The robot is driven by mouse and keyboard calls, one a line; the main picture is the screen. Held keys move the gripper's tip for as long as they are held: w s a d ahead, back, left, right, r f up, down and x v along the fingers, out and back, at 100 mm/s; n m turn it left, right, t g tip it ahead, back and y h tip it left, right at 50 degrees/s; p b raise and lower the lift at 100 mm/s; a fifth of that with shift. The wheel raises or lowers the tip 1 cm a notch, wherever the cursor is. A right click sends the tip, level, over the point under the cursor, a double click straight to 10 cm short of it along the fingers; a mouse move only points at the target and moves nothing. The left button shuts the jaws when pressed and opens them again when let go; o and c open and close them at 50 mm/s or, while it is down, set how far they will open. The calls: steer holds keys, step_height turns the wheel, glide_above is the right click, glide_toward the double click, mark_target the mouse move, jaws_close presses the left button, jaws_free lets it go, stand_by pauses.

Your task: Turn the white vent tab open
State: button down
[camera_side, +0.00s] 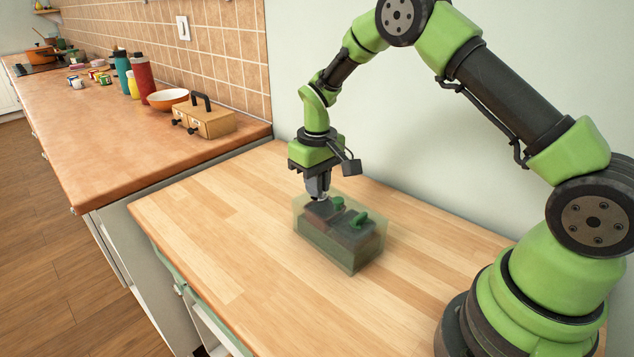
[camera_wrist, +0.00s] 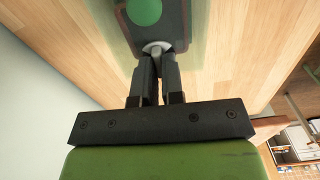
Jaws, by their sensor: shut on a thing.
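The white vent tab (camera_wrist: 157,46) shows in the wrist view at the near end of a dark block. My gripper (camera_wrist: 157,62) is shut on it, with a fingertip on each side. In the side view my gripper (camera_side: 318,196) points straight down at the far left end of a translucent green box (camera_side: 325,250). The box holds dark blocks with green knobs (camera_side: 358,219). One green knob also shows in the wrist view (camera_wrist: 144,11), just beyond the tab. In the side view the fingers mostly hide the tab. I cannot tell how far it is turned.
The box stands on a wooden worktop (camera_side: 215,235) with clear room on its left and in front. A pale wall (camera_side: 450,170) rises behind. A counter at the left holds a tan case (camera_side: 205,122), an orange bowl (camera_side: 168,99) and several bottles, well apart from the box.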

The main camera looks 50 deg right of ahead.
steer(key=c, duration=1.2)
jaws_free()
steer(key=shift+r, duration=0.1)
step_height(320, 180, up, 8)
steer(key=shift+r, duration=0.9)
